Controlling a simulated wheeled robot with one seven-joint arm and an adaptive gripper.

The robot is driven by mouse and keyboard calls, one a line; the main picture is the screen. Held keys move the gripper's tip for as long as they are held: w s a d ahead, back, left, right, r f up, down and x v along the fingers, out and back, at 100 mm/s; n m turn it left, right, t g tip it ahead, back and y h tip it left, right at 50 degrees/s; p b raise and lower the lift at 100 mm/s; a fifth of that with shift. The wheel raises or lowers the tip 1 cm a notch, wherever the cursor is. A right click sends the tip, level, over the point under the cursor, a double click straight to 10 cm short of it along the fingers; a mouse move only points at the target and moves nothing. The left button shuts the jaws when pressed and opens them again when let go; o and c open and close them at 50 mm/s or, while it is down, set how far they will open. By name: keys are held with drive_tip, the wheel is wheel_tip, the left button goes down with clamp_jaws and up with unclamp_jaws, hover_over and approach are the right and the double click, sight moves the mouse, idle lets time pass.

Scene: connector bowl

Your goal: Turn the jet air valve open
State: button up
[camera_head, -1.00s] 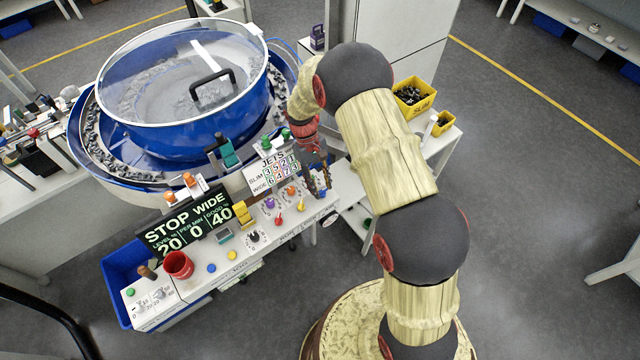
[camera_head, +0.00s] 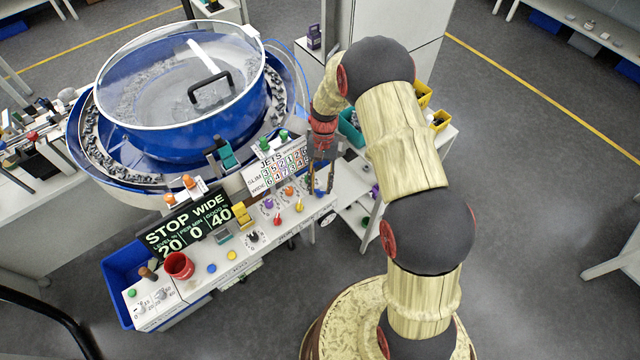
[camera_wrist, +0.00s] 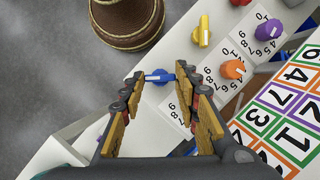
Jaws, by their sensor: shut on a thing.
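A small valve with a blue handle (camera_wrist: 160,76) stands at the end of the white control panel (camera_head: 290,228), beside a number dial. The panel's labels are too small to read, so I cannot confirm that this is the jet air valve. My gripper (camera_wrist: 161,82) points down at it, with one fingertip on each side of the blue handle, shut on it. The handle lies across the gap between the fingers in the wrist view. In the head view my gripper (camera_head: 321,186) is over the panel's right end, and a bit of blue shows at its fingertips.
Orange (camera_wrist: 232,69), purple (camera_wrist: 270,30) and yellow (camera_wrist: 202,32) knobs sit close by. The number board (camera_head: 280,168) stands behind the panel, near the fingers. The blue bowl feeder (camera_head: 190,130) is at the back left. A side table with bins (camera_head: 440,121) is at right.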

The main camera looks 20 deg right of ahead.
idle(0.4)
drive_tip(key=o, duration=1.2)
drive_tip(key=shift+c, duration=0.2)
drive_tip(key=shift+r, duration=0.1)
drive_tip(key=v, duration=1.2)
drive_tip(key=shift+d, duration=0.1)
